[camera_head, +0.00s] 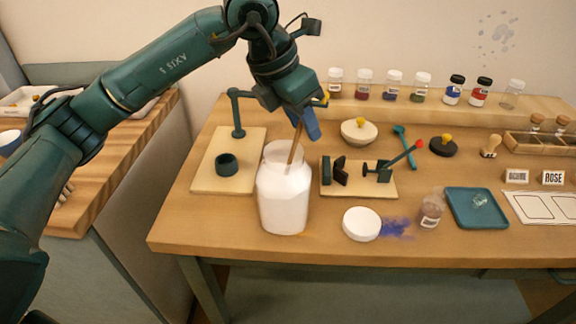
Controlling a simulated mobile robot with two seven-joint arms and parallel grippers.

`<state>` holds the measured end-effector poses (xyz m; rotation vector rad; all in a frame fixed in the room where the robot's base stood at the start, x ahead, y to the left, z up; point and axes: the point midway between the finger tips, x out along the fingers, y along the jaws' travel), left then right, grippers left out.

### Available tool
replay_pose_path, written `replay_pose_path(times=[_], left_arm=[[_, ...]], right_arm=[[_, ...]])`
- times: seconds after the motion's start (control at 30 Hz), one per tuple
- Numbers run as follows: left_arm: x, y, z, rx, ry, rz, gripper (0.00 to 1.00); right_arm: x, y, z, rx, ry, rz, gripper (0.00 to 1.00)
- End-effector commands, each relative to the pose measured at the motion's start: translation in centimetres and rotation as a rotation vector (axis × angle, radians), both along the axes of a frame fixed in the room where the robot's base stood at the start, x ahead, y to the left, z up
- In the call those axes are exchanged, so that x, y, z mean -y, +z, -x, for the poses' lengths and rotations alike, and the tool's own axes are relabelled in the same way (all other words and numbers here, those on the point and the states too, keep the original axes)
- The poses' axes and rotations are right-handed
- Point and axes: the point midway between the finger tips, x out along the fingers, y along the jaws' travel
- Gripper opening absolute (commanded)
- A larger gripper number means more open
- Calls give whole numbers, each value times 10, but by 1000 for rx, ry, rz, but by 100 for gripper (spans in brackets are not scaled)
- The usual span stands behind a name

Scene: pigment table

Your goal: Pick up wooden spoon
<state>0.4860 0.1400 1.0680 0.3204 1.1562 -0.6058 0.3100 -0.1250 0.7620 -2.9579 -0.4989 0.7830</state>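The wooden spoon (295,146) stands tilted in the open mouth of a white jar (284,205). Only a brown length of its handle shows, leaning up to the right; its lower end is hidden in the jar. My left gripper (309,121) points down just above the jar mouth, with a blue finger right beside the upper part of the handle. The handle's top passes behind or into the gripper. I cannot tell whether the fingers are closed on it. My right gripper is not in view.
A board with a dark stand and ring (227,164) is left of the jar; a board with a red-knobbed lever (378,171) is right. A white lid (361,224) lies in front beside blue powder. Several small jars (393,86) line the back shelf. A teal tray (476,209) sits farther right.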

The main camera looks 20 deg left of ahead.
Motion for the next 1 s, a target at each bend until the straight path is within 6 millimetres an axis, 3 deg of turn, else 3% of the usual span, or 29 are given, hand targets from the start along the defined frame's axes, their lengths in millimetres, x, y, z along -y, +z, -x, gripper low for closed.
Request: replay_pose_path(times=[0.13,0.53,1.0], left_arm=[[0,0,0,0,0,0,33],[0,0,0,0,0,0,0],[0,1,0,0,0,0,0]], right_arm=[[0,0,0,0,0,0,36],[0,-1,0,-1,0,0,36],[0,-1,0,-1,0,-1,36]])
